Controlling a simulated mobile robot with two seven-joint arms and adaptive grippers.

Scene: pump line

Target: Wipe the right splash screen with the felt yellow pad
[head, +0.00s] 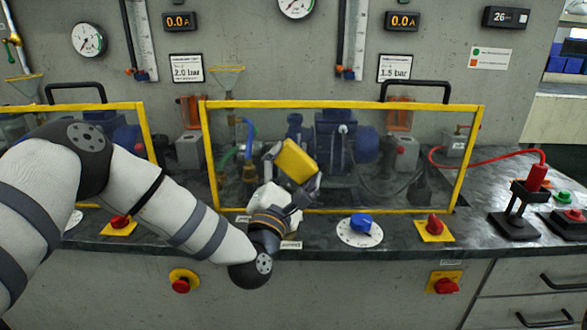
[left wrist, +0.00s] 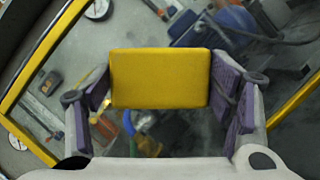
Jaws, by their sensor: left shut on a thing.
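The felt yellow pad (head: 297,161) is in my left gripper (head: 290,178), tilted in front of the right splash screen. In the left wrist view the pad (left wrist: 160,78) sits between the two purple-lined fingers of the left gripper (left wrist: 160,95), which is shut on it. The right splash screen (head: 345,106) is a clear pane in a yellow frame with a black handle on top. The pad is over the left-middle part of the pane; I cannot tell whether it touches. My right gripper is not in view.
Behind the pane are a blue pump (head: 340,140), hoses and pipes. On the counter in front are a blue knob (head: 361,222) and a red knob (head: 434,226). A red plug on a black stand (head: 516,215) is at the right. Another yellow-framed screen (head: 146,132) is at the left.

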